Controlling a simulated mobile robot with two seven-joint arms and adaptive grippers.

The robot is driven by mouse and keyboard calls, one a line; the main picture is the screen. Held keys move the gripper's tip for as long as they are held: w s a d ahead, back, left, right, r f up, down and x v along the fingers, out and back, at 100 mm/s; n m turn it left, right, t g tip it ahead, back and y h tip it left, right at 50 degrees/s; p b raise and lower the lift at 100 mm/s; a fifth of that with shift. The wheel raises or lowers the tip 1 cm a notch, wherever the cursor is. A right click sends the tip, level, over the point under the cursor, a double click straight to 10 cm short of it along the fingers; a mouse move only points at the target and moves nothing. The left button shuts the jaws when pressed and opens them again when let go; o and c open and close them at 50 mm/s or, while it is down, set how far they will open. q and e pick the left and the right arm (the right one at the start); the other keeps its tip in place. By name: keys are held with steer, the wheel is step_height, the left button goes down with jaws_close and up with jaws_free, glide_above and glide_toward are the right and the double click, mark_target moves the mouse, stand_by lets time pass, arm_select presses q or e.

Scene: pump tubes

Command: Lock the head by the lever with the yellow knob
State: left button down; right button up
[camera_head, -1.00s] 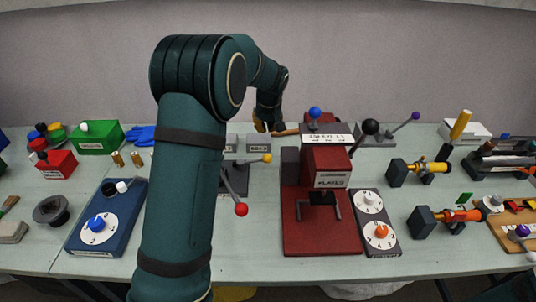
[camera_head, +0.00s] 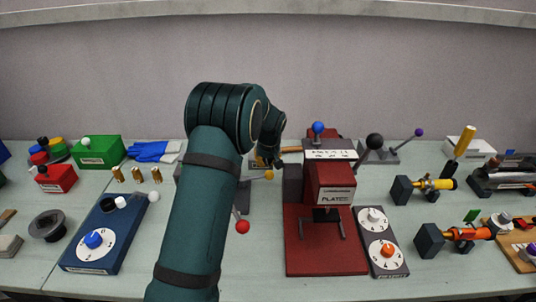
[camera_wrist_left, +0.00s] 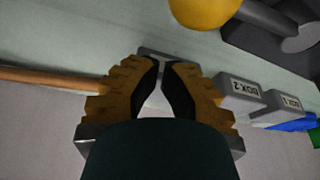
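The yellow knob (camera_head: 268,175) sits on a lever on a dark grey base that my left arm partly hides. The red knob (camera_head: 242,227) on another lever stands nearer the front of this base. In the left wrist view the yellow knob (camera_wrist_left: 205,8) is large at the top edge. My left gripper (camera_head: 265,161) is just behind the yellow knob in the picture and apart from it. In the left wrist view its fingers (camera_wrist_left: 163,78) stand close together with a narrow gap and nothing held. My right gripper is not in view.
A red machine (camera_head: 328,262) with a black-knobbed lever (camera_head: 374,141) stands close to the right. A wooden handle (camera_wrist_left: 50,78) lies beside the gripper. Grey boxes (camera_wrist_left: 240,92) are on its other side. A blue dial box (camera_head: 95,262) is at left.

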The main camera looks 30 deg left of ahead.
arm_select(q)
steer(key=shift+s+d+r, duration=0.25)
steer(key=shift+s+d, duration=0.35)
steer(key=shift+s, duration=0.05)
steer(key=shift+s+d+r, duration=0.25)
steer(key=shift+s+d, duration=0.3)
steer(key=shift+s, duration=0.05)
steer(key=shift+s+d, duration=0.15)
steer(key=shift+s, duration=0.05)
steer(key=shift+s+d, duration=0.4)
steer(key=shift+d, duration=0.15)
steer(key=v, duration=1.2)
